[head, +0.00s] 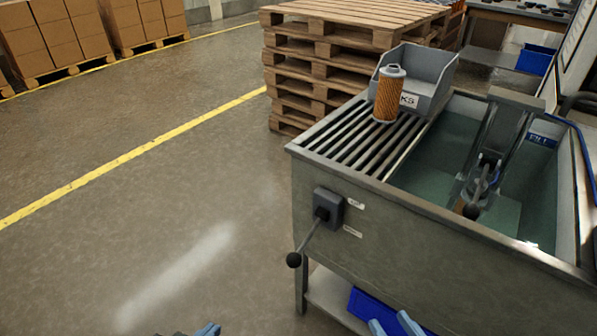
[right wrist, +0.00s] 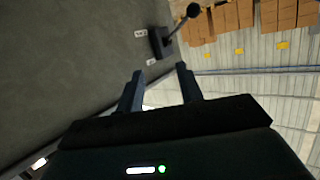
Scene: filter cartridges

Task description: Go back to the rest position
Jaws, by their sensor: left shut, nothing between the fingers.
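My left gripper (head: 207,330) shows only as a blue fingertip at the bottom edge of the head view, over the floor left of the wash tank. It is shut and empty. My right gripper (head: 394,325) shows at the bottom edge in front of the tank, its two blue fingertips apart. In the right wrist view its fingers (right wrist: 160,88) are spread with nothing between them. An orange filter cartridge (head: 388,97) with a grey cap stands upright on the slatted rack (head: 362,138), away from both grippers.
The metal tank (head: 430,235) has a black-knobbed lever (head: 294,259) on its front; the lever also shows in the right wrist view (right wrist: 192,11). A grey bin (head: 431,72) stands behind the cartridge. Stacked pallets (head: 335,40) are behind. Floor at left is clear.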

